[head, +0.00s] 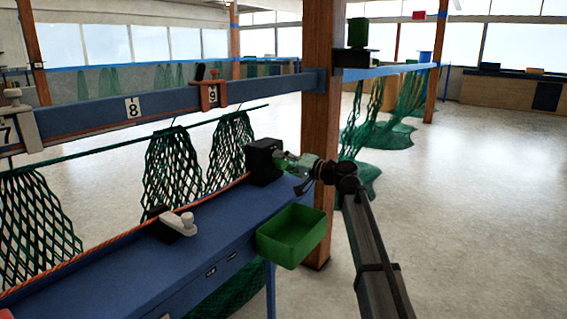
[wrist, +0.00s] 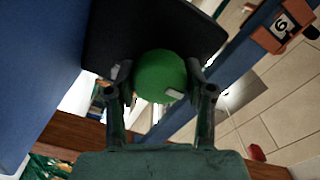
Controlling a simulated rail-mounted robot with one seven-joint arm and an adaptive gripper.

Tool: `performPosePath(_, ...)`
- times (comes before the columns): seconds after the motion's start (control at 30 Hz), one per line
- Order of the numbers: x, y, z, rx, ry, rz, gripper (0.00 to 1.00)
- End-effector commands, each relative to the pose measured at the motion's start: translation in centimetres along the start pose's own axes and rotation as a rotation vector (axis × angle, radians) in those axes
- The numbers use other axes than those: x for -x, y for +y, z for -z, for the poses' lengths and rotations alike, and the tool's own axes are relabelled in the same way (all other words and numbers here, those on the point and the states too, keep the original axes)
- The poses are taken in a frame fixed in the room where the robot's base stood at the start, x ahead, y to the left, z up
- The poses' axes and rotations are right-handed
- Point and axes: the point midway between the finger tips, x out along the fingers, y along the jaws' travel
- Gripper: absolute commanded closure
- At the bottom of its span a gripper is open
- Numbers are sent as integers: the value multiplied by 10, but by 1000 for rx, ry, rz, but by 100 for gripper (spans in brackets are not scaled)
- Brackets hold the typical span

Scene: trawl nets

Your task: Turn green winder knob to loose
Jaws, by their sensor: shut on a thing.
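The green winder knob (wrist: 158,72) is round, with a small white mark near its lower right edge in the wrist view. It sits on the face of the black winder box (wrist: 105,30). My gripper (wrist: 160,85) has one finger on each side of the knob and is shut on it. In the head view my gripper (head: 298,163) reaches from the right to the black winder box (head: 263,160) at the far end of the blue bench (head: 200,245). The knob is mostly hidden there by my gripper. I cannot tell which markings its white mark points at.
A green bin (head: 293,236) hangs at the bench's right edge, below my arm. A wooden post (head: 320,130) stands close behind my gripper. A white clamp (head: 180,222) lies on the bench. Green nets (head: 170,170) hang at the left. The floor at right is clear.

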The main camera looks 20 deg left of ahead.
Motion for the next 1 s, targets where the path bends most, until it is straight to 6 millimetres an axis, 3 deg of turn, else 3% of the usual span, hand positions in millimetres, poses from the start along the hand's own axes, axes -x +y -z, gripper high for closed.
performPosePath(0.07,-1,-1,1,2,1,1,82)
performPosePath(0.1,-1,-1,1,2,1,1,37)
performPosePath(0.13,-1,-1,1,2,1,1,26)
performPosePath(0.17,-1,-1,1,2,1,1,22)
performPosePath(0.57,4,0,0,0,1,0,22)
performPosePath(0.77,29,0,-1,0,3,0,22)
performPosePath(1.0,76,-1,-1,1,2,0,22)
